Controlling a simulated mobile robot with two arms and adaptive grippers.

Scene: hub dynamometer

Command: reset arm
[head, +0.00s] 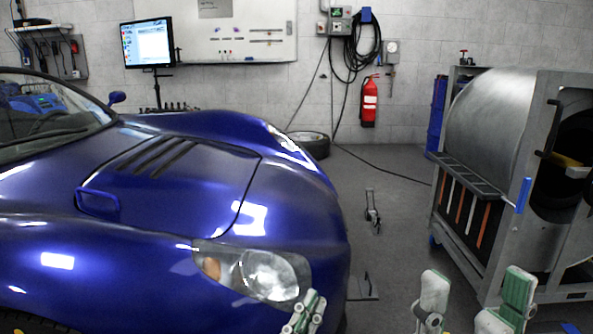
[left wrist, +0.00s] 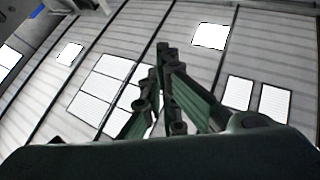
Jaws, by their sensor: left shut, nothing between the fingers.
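My left gripper (head: 312,298) shows at the bottom of the head view, in front of the blue car's headlight and bumper corner. Its green-and-white fingers are together and hold nothing. In the left wrist view its fingertips (left wrist: 163,50) meet, with the ceiling and bright panels behind them. My right gripper (head: 474,285) is at the bottom right of the head view. The lower parts of both grippers are cut off by the frame edge.
The blue car (head: 170,200) fills the left. A large metal dynamometer drum housing (head: 495,120) with a tool rack (head: 468,178) stands at the right. A small floor jack (head: 372,212) stands between them. A tire (head: 312,145) and a fire extinguisher (head: 369,102) are by the back wall.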

